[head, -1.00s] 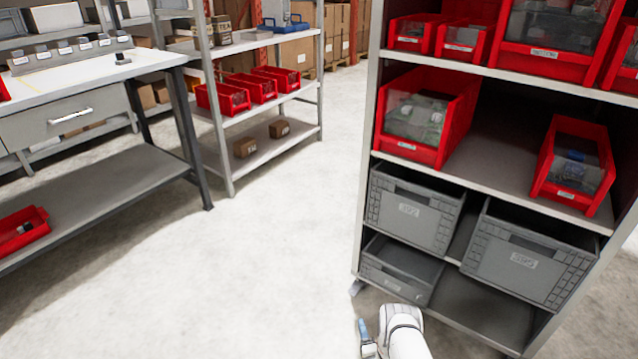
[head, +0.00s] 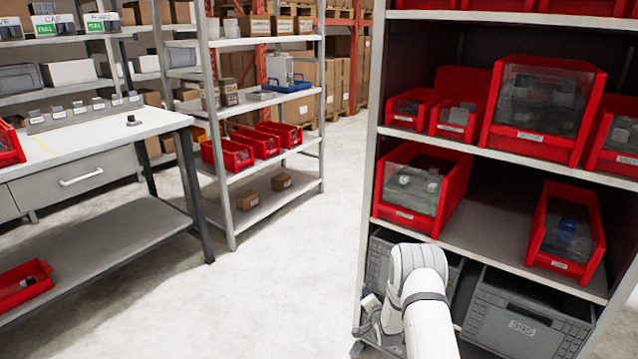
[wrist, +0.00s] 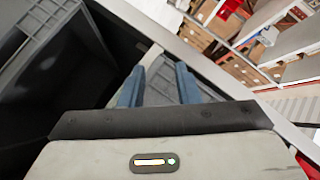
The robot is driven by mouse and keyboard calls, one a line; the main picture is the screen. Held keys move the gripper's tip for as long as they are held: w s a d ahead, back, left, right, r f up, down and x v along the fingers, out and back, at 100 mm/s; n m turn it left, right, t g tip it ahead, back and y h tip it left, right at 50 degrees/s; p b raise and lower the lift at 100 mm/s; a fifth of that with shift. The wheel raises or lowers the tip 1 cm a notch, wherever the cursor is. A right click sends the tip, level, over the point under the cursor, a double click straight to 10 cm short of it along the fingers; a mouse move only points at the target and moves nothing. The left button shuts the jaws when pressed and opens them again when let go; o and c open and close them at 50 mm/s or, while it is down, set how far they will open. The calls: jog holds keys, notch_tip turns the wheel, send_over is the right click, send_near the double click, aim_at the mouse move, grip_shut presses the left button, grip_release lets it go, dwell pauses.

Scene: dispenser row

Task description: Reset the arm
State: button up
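My arm (head: 420,290) is white and rises from the bottom of the head view, in front of the lower right shelf rack. My gripper (wrist: 158,88) shows in the wrist view with two blue fingers spread apart. No object is held between them; a grey rack edge shows behind the gap. In the head view the gripper is mostly hidden by the arm at its lower left, and its fingertips are hard to make out.
The shelf rack (head: 375,110) on the right holds red bins (head: 410,216) and grey crates (head: 522,325) close to my arm. A workbench (head: 100,125) stands at left, and a smaller shelf (head: 262,175) stands behind. The floor (head: 290,270) between is clear.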

notch_tip(320, 180, up, 22)
jog(key=s+n+g+h+p, duration=0.1)
jog(key=s+n+g+p, duration=0.2)
jog(key=p, duration=0.2)
jog(key=s+r+n+g+p, duration=0.1)
jog(key=s+r+p, duration=0.1)
jog(key=s+r, duration=0.45)
jog(key=s+r+n+g+p, duration=0.1)
jog(key=s+r+g+p, duration=0.15)
jog(key=r, duration=0.65)
jog(key=s+r+n+g+p, duration=0.1)
jog(key=s+r+p, duration=0.1)
jog(key=s+r, duration=0.4)
jog(key=s+a+r+n+g+p, duration=0.1)
jog(key=s+r, duration=0.5)
jog(key=s, duration=1.1)
jog(key=s+a+r+n+g+p, duration=0.1)
jog(key=s+r+n+g+p, duration=0.1)
jog(key=s+r, duration=0.4)
jog(key=s+g+p, duration=0.1)
jog(key=s+p, duration=0.1)
jog(key=s, duration=0.3)
jog(key=shift+s+a+n+p, duration=0.2)
jog(key=shift+s+n+p, duration=0.1)
jog(key=shift+s+n, duration=0.1)
